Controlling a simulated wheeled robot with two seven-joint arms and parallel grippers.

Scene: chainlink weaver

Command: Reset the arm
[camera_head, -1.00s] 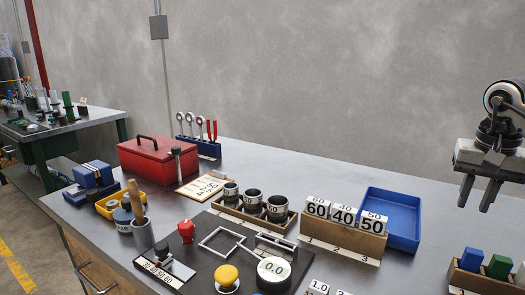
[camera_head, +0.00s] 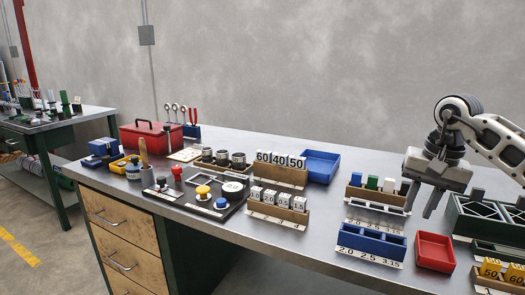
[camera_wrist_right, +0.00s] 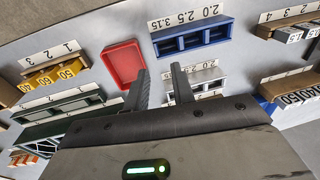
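My right gripper (camera_head: 423,202) hangs above the right part of the grey bench (camera_head: 330,220), its arm coming in from the right. Its two fingers point down, apart, with nothing between them. In the right wrist view the open fingers (camera_wrist_right: 160,88) show over the bench, with a red tray (camera_wrist_right: 123,64) and a blue rack (camera_wrist_right: 192,40) ahead of them. My left gripper is not in view.
The red tray (camera_head: 434,251) and the blue rack (camera_head: 370,243) stand near the front edge. A rack of coloured blocks (camera_head: 376,194) is left of the gripper, and a dark green rack (camera_head: 488,220) is at right. A red toolbox (camera_head: 150,138) stands at far left.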

